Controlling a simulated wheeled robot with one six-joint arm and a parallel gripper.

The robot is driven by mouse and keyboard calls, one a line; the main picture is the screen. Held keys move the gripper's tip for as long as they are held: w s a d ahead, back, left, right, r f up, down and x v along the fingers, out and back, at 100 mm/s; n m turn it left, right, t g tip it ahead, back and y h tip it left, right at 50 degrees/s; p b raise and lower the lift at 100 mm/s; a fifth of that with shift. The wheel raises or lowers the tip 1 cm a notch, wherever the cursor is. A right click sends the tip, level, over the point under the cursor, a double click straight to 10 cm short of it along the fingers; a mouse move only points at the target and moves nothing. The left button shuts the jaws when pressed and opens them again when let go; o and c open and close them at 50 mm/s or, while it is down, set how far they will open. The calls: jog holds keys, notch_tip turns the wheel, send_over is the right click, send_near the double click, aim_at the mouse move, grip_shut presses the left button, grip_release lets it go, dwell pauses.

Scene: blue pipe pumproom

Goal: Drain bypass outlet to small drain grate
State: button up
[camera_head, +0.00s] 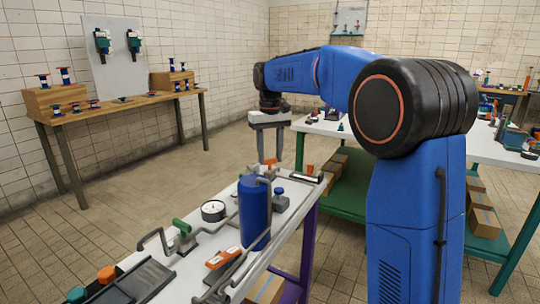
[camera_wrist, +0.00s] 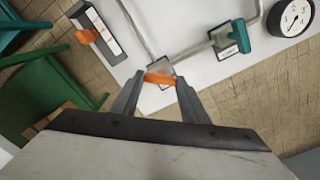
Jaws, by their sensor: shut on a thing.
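My gripper (camera_wrist: 160,77) points down over the white bench, its two fingers closed around an orange valve handle (camera_wrist: 158,78). In the head view my gripper (camera_head: 270,140) reaches down to the bench's far end, where an orange handle (camera_head: 270,162) shows. Grey pipe (camera_wrist: 145,38) runs from this valve. A dark slotted grate-like tray (camera_head: 130,284) lies at the bench's near left, with an orange knob (camera_head: 106,274) and a teal knob (camera_head: 76,295) beside it. I cannot tell which part is the bypass outlet or the small drain grate.
A blue cylinder (camera_head: 254,212), a round gauge (camera_head: 213,210) and a green-handled valve (camera_head: 182,227) stand on the bench. A teal-handled valve (camera_wrist: 243,36) and a dark-topped fitting with an orange handle (camera_wrist: 98,32) flank my gripper. Open floor (camera_head: 125,210) lies left.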

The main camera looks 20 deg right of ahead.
jog(key=m, duration=0.5)
jog(key=shift+m, duration=0.3)
jog(key=m, duration=0.4)
jog(key=shift+m, duration=0.4)
jog(key=o, duration=1.1)
jog(key=shift+c, duration=0.2)
notch_tip(320, 180, up, 17)
jog(key=shift+r, duration=0.2)
jog(key=shift+s, duration=0.1)
